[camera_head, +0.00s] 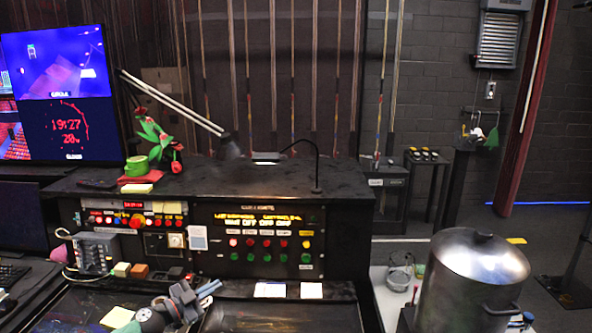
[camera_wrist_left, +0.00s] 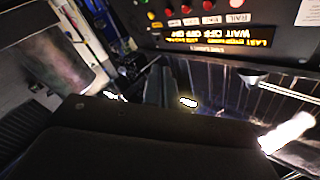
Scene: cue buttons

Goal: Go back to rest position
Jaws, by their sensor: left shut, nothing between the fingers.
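My left gripper (camera_head: 205,292) is low in the head view, in front of the black cue console (camera_head: 345,240) and over the dark desk area. It is shut and empty, apart from the buttons. The console's right panel has red buttons (camera_head: 249,242) above green buttons (camera_head: 249,257), under a lit amber display (camera_head: 262,220). The dark closed fingers (camera_wrist_left: 160,86) are in the middle there. My right gripper is not in view.
A large steel pot (camera_head: 470,275) stands at the right, beside a glass jar (camera_head: 399,273). A monitor (camera_head: 60,95) is at the left. A lamp (camera_head: 230,147) and a plant (camera_head: 155,140) are on the console top. Sticky notes (camera_head: 117,317) lie on the desk.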

